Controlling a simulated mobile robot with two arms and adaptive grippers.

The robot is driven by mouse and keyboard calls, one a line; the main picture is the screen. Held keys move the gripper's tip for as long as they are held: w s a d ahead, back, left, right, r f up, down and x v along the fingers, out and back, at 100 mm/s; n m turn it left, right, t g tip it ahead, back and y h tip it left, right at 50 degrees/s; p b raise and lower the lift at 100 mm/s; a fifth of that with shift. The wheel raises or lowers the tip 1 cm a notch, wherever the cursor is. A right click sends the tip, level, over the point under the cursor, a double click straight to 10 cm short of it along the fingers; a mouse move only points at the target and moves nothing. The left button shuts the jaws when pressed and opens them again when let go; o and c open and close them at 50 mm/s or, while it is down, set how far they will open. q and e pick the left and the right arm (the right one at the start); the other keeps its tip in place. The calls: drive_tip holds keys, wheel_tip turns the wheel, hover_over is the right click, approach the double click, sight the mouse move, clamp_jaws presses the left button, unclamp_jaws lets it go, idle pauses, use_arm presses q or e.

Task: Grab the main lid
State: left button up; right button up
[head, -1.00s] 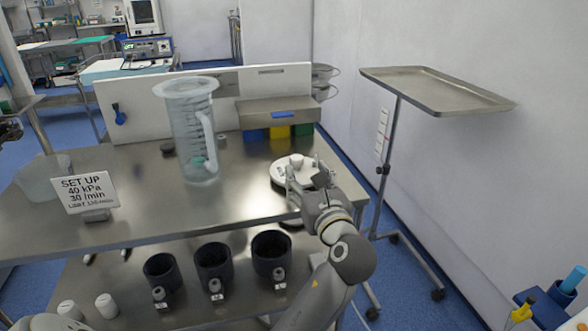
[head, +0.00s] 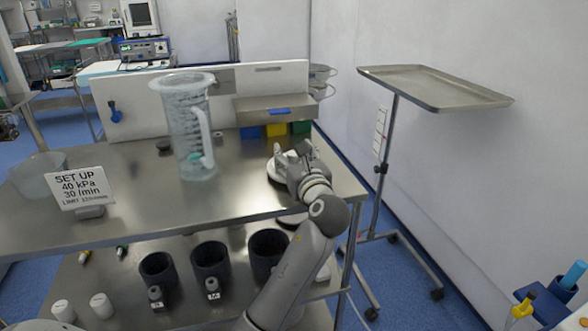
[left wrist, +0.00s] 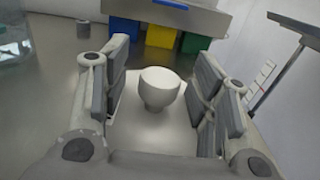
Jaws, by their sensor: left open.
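The main lid is a white disc with a rounded knob, lying on the steel table at its right end. In the head view my left gripper (head: 295,152) is over the lid (head: 275,172) and hides its knob and most of its disc. In the left wrist view the pale knob (left wrist: 160,88) stands between the two open fingers of the left gripper (left wrist: 160,72), with a gap on each side. The disc (left wrist: 150,130) shows below the knob. My right gripper is not seen.
A clear graduated jar (head: 190,130) stands left of the lid. Behind are a white back panel (head: 140,98), a steel shelf (head: 275,108) and coloured bins (head: 277,130). A set-up sign (head: 80,188) stands at left. Dark cups (head: 211,262) sit on the lower shelf.

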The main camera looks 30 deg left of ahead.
use_arm(q)
drive_tip(key=c, duration=1.2)
drive_tip(key=shift+r, duration=0.1)
